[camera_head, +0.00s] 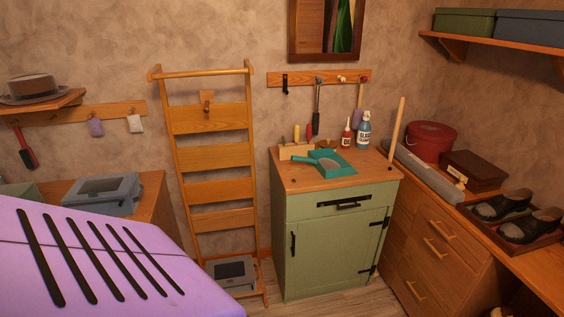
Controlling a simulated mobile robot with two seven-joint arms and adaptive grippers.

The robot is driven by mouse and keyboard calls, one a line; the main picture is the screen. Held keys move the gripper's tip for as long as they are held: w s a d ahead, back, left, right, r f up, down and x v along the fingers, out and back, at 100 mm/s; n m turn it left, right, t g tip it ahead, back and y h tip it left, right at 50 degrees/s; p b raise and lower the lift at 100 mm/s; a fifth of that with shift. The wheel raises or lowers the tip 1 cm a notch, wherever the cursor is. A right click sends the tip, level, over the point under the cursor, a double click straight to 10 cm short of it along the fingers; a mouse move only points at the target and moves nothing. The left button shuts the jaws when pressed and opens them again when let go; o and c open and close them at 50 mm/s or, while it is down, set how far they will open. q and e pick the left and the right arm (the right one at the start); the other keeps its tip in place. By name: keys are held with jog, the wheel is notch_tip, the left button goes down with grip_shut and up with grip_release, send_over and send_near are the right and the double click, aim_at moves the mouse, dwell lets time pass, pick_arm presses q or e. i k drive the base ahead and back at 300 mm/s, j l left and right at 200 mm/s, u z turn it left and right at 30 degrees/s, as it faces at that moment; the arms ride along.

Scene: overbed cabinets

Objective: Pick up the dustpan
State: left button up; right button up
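A teal dustpan (336,165) lies on the wooden top of a small green cabinet (335,235), near its front edge. Its handle points to the left, toward a wooden block. Neither my left nor my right gripper shows in the head view, so I cannot see where they are or whether they are open.
A wooden block with tools (296,151), a red bottle (347,133) and a blue-labelled bottle (364,131) stand behind the dustpan. An upright wooden stick (397,128) is at the right. A wooden ladder rack (212,165) stands left of the cabinet. Some floor is clear in front.

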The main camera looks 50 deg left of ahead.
aim_at(330, 164)
jog(key=u, duration=3.2)
jog(key=z, duration=1.95)
jog(key=i+l+u, duration=0.1)
jog(key=u, duration=0.3)
jog(key=i+l+u, duration=0.2)
jog(key=u, duration=0.2)
jog(key=i+l+u, duration=0.15)
jog(key=i+l, duration=0.25)
jog(key=i+l+u, duration=0.15)
jog(key=i+l, duration=0.25)
jog(key=l, duration=0.2)
